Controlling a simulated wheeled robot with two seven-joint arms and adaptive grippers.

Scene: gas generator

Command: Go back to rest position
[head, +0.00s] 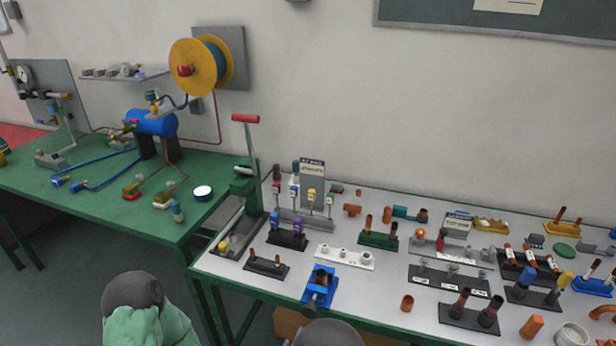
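Neither of my grippers shows in the head view. Only rounded grey and pale green parts, which look like my own arm links, rise at the bottom edge, one left of centre and one near the middle. They are in front of the tables and appear apart from the objects. The white-topped table (390,290) fills the right side, and the green table (100,205) stands at the left. What my grippers hold, if anything, is hidden.
A blue vise (319,288) sits at the white table's front edge. A press with a red handle (245,119) stands at its left end. Several fitting racks crowd the top. A blue tank (151,123) and hoses are on the green table. Floor shows between the tables' fronts and me.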

